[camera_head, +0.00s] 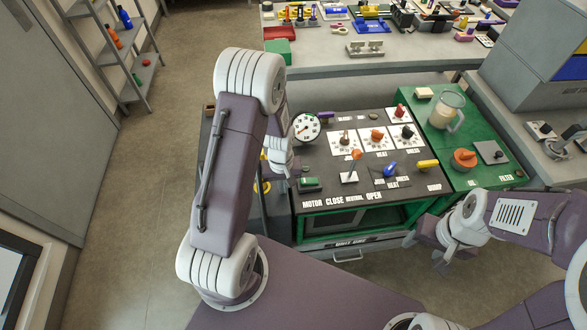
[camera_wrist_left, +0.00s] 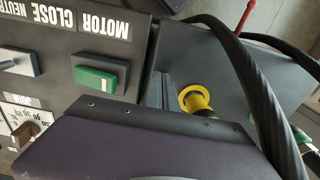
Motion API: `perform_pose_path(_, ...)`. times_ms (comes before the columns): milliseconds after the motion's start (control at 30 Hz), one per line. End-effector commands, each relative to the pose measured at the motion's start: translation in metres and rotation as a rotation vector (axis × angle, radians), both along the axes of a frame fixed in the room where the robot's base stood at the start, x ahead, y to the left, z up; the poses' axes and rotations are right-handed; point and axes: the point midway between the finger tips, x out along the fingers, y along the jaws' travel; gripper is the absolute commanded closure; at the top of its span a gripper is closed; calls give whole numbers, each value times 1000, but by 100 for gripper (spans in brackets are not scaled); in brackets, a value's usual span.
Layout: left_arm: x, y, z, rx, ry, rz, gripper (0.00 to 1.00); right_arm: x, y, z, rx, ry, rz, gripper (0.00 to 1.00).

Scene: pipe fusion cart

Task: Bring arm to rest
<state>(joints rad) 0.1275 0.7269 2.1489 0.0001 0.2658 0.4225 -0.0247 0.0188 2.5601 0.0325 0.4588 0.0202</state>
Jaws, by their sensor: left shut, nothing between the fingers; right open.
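My left arm (camera_head: 225,170) stands bent upright at the left of the control panel (camera_head: 332,198). My left gripper (camera_head: 281,160) is at the panel's left edge, partly hidden behind that arm, shut and empty. In the left wrist view, my purple hand (camera_wrist_left: 150,150) fills the lower part, and the green motor switch (camera_wrist_left: 95,80) lies beyond it, apart from it. The switch also shows in the head view (camera_head: 309,184). My right gripper (camera_head: 432,250) hangs open and empty in front of the panel's lower right corner.
The panel carries a round gauge (camera_head: 306,127), an orange-topped lever (camera_head: 354,160) and several knobs. A green side unit (camera_head: 478,165) holds a clear jug (camera_head: 447,111). A yellow ring-like part (camera_wrist_left: 195,100) lies beside the panel. The floor at left (camera_head: 150,170) is clear.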

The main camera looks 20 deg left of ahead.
Motion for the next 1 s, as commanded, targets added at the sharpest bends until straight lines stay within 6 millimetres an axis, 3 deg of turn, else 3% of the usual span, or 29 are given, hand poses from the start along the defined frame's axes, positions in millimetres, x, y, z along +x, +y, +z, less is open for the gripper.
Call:
perform_pose_path(267, 5, -3, 5, 2, -14, -10, 100, 0, 0, 0, 0, 0, 0, 43)
perform_pose_path(367, 25, -9, 35, 10, -99, -36, 100, 0, 0, 0, 0, 0, 0, 43)
perform_pose_path(467, 29, -25, 87, 16, -198, -88, 100, 0, 0, 0, 0, 0, 0, 43)
perform_pose_path(567, 5, -39, 126, 21, -240, -191, 100, 0, 0, 0, 0, 0, 0, 43)
perform_pose_path(667, -32, -48, 143, 23, -229, -314, 100, 0, 0, 0, 0, 0, 0, 43)
perform_pose_path(800, -81, -49, 135, 13, -125, -461, 100, 0, 0, 0, 0, 0, 0, 43)
perform_pose_path(1000, -86, -49, 134, 11, -104, -530, 100, 0, 0, 0, 0, 0, 0, 43)
